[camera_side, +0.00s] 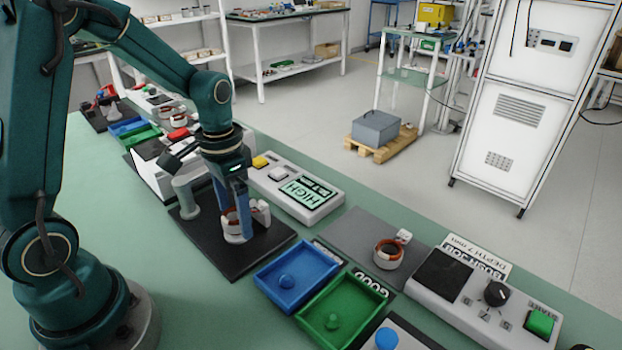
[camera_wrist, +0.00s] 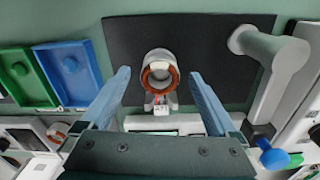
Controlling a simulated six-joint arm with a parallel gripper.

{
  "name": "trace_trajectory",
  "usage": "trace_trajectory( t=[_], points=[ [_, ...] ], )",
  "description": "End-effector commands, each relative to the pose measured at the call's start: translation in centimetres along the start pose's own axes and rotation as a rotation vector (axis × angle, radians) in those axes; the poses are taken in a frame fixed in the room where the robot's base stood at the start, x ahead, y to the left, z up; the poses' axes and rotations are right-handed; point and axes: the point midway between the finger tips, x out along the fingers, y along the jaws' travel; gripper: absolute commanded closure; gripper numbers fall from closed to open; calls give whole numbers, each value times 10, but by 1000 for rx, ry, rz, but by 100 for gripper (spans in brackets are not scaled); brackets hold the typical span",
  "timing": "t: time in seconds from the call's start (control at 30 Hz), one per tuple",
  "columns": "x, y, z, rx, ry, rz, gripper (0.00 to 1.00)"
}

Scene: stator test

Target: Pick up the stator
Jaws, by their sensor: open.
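A stator (camera_wrist: 160,72), a white ring with orange-brown copper windings and a small white connector block, sits on a black plate (camera_wrist: 220,50). In the wrist view it lies between the two blue fingers of my gripper (camera_wrist: 159,80), with a gap on each side. In the side view my gripper (camera_side: 235,212) points down over the same stator (camera_side: 230,221), its blue fingers partly hiding it. The jaws are open and hold nothing. A second stator (camera_side: 388,254) sits on a grey mat (camera_side: 350,228) to the right.
A grey post (camera_side: 184,195) with an arm stands on the black plate (camera_side: 222,262). A blue tray (camera_side: 312,258) and a green tray (camera_side: 362,290) lie to the right. A display box (camera_side: 312,208) and a control box with a green button (camera_side: 540,322) stand beyond.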

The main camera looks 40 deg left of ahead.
Motion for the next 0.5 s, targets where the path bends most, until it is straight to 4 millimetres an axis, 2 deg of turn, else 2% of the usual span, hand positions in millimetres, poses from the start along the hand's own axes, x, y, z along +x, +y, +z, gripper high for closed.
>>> trace_trajectory(
  t=[0.3, 0.37, 0.5],
  points=[
    [4, 0, 0, 0, 1, -1, 6],
    [4, 0, 0, 0, 1, -1, 25],
    [4, 0, 0, 0, 2, -1, 78]
  ],
)
